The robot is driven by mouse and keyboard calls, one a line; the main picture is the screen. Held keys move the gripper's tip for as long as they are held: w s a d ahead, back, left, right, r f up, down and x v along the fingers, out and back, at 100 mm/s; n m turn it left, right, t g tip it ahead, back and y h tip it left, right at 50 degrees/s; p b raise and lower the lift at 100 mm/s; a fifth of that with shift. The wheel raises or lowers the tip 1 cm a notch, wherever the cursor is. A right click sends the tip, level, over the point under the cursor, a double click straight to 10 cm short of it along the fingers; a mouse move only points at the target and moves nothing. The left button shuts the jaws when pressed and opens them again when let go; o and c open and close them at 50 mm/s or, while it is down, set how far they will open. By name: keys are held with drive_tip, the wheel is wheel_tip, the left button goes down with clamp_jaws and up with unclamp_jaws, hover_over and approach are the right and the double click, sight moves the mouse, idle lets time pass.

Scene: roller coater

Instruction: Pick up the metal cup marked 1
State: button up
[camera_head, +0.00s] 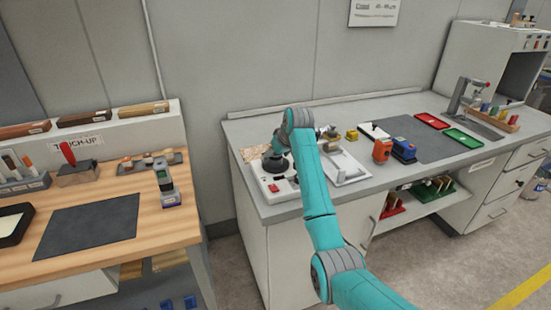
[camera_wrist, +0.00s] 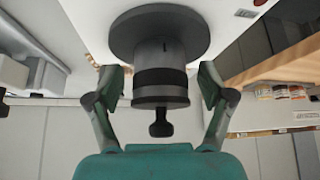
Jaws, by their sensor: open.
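My gripper (camera_wrist: 160,76) is open in the wrist view, its fingers on either side of a grey metal cylinder (camera_wrist: 160,58) with a dark band. Gaps show between the fingers and the cylinder. The wrist picture appears upside down. The cylinder stands on a wide dark round plate (camera_wrist: 158,35) and has a small black knob (camera_wrist: 160,125) at its other end. No number 1 shows, so I cannot tell whether this is the cup. In the head view, the dark round plate (camera_head: 275,164) sits on a white device on the grey bench, and my arm hides much of the gripper.
The white device (camera_head: 280,190) has a red switch. A wooden bench (camera_head: 120,184) is at left, across a gap.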

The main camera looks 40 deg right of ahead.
drive_tip(key=c, duration=1.4)
